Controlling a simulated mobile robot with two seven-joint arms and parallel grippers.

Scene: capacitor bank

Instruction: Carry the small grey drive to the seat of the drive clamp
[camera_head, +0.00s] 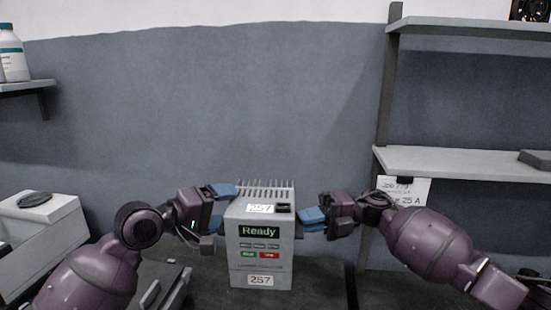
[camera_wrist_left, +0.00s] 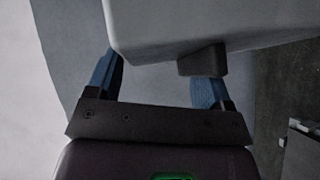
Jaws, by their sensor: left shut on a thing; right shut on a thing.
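The small grey drive (camera_head: 260,255) stands upright between my two grippers in the head view. It has a "Ready" panel, "257" labels and fins on top. My left gripper (camera_head: 222,206) is shut on its left side, and my right gripper (camera_head: 311,219) is shut on its right side. In the left wrist view, the drive (camera_wrist_left: 215,25) fills the top, and a dark tab (camera_wrist_left: 203,60) on it lies between the blue fingers. Whether the drive's base touches the dark bench top is hard to tell. I cannot make out the drive clamp for certain.
A dark grey slotted fixture (camera_head: 165,292) lies left of the drive. A pale box (camera_head: 40,225) with a dark oval on top stands at the far left. A grey shelf rack (camera_head: 450,162) with a hanging paper label (camera_head: 404,190) stands at the right, behind my right arm.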

